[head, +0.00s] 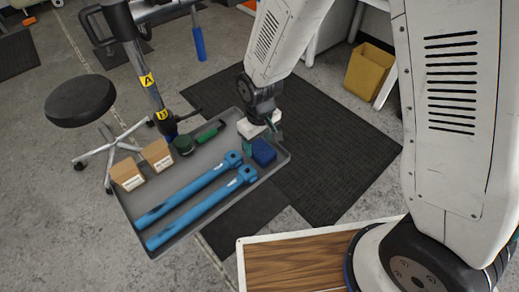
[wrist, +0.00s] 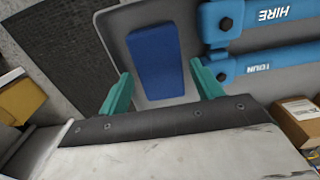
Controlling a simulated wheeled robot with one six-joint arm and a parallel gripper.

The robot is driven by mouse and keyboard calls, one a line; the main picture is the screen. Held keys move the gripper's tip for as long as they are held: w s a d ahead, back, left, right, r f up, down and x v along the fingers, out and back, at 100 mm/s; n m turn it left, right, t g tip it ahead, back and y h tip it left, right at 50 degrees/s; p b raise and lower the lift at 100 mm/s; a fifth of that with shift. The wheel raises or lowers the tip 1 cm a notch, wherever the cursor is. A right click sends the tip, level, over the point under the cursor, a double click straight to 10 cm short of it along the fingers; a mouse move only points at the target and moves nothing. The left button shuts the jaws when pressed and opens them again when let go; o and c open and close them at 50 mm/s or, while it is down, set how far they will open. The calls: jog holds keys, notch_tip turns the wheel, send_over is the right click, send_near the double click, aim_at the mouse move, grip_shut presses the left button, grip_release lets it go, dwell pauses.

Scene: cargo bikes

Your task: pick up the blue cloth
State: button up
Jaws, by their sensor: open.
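The blue cloth (head: 263,151) is a dark blue folded rectangle. It lies flat at the right end of a grey tray (head: 207,160). In the wrist view the cloth (wrist: 156,60) lies ahead of my gripper (wrist: 162,88), roughly centred between its two teal fingers. In the head view my gripper (head: 272,130) is above the tray's right end, just behind the cloth. The fingers are open with nothing between their tips that I can see held. The height of the fingertips over the cloth is hard to judge.
Two blue bars (head: 192,196) lie in the tray close beside the cloth. Small cardboard boxes (head: 157,154), a dark green round item (head: 183,145) and a green-handled tool (head: 208,132) are also there. A black stool (head: 80,101) stands left; a yellow bin (head: 369,72) stands behind.

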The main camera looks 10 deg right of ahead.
aim_at(259, 147)
jog(key=shift+f, duration=1.5)
jog(key=c, duration=0.7)
jog(key=shift+c, duration=0.2)
jog(key=shift+w+r, duration=0.1)
jog(key=shift+r, duration=0.1)
